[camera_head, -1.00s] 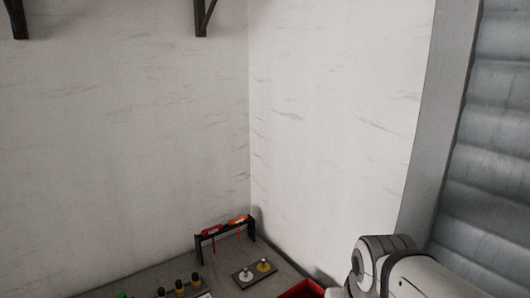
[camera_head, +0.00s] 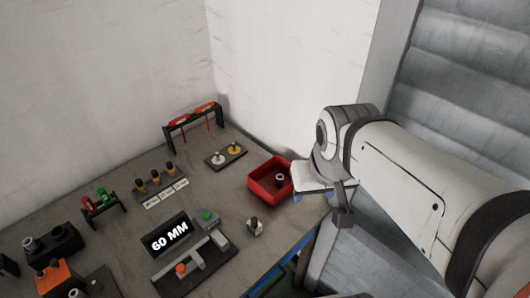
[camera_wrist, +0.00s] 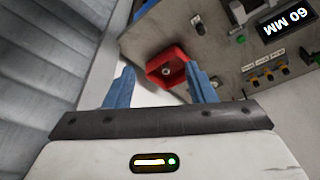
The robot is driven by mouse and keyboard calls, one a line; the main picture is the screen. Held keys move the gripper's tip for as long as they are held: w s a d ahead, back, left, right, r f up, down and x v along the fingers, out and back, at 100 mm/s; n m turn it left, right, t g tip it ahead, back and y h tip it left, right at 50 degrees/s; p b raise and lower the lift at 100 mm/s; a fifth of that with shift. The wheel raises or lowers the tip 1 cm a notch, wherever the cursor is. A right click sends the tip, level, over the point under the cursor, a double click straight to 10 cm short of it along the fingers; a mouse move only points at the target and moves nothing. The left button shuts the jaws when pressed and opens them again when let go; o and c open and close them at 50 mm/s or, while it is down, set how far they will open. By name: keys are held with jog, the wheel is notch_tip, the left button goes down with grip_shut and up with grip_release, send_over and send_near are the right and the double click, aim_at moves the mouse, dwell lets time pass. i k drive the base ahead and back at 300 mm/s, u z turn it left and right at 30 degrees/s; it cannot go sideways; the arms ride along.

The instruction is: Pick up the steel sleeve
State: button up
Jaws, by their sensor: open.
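A grey, hollow, ring-like piece that looks like the steel sleeve (camera_head: 280,180) stands inside a red bin (camera_head: 258,190) near the right edge of the bench. In the wrist view the sleeve (camera_wrist: 166,71) shows as a small ring within the red bin (camera_wrist: 152,72). My gripper (camera_wrist: 160,68) is open and empty, its two blue fingers spread. The bin lies beyond the fingertips, in line with the gap between them. In the head view my gripper (camera_head: 311,198) is beside the bin on its right, its fingers mostly hidden by the wrist.
Behind are a plate with two pegs (camera_head: 226,156) and a screwdriver rack (camera_head: 192,122). Walls close off the back corner.

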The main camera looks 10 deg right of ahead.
aim_at(29, 243)
jog(key=u, duration=2.1)
